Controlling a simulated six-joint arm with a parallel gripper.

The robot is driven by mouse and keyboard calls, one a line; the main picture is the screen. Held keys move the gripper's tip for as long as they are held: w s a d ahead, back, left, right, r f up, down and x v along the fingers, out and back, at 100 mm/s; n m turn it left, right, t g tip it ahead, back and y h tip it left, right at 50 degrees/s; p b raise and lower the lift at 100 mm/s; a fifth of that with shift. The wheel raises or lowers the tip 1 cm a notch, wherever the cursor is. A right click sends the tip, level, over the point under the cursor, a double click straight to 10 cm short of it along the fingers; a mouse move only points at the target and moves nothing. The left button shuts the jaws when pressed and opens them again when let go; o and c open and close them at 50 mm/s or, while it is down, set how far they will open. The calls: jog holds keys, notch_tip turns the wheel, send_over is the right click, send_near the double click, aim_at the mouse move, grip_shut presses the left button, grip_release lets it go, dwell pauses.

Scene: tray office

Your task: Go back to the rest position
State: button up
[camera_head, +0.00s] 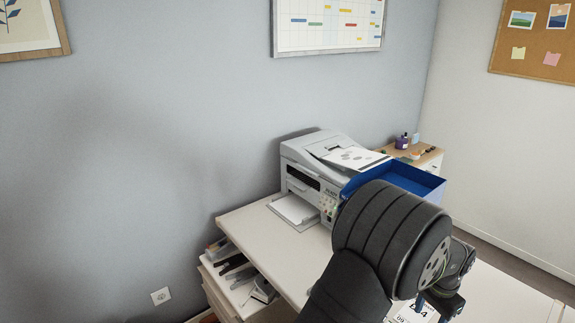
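My arm reaches up from the bottom of the head view, dark and ribbed, and covers part of the desk. My gripper (436,306) shows only in part at the lower right, behind the thick dark arm link. It points down over the desk, above or beside a white label with large black print (407,315). Its fingertips are small and partly hidden, so I cannot tell whether they are apart or hold anything.
A white printer (308,170) stands on the pale desk (255,232), with a blue tray (412,177) at its right, partly behind my arm. A wooden-topped cabinet (430,158) stands behind.

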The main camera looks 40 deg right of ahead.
jog(key=w+d+f, duration=0.2)
jog(key=w+d, duration=0.1)
jog(key=w, duration=0.2)
jog(key=w+d+f, duration=0.3)
jog(key=w, duration=0.2)
jog(key=w+d+f, duration=0.2)
jog(key=w+d, duration=0.1)
jog(key=w, duration=0.2)
jog(key=shift+w+d+f, duration=0.1)
jog(key=shift+w+f, duration=0.15)
jog(key=shift+w, duration=0.15)
jog(key=shift+s+r, duration=0.1)
jog(key=shift+s, duration=0.05)
jog(key=s+a+r, duration=0.3)
jog(key=s+a, duration=0.1)
jog(key=s, duration=0.3)
jog(key=s+a+r, duration=0.4)
jog(key=s+a, duration=0.1)
jog(key=s, duration=0.3)
jog(key=shift+s+a+r, duration=0.15)
jog(key=shift+s, duration=0.15)
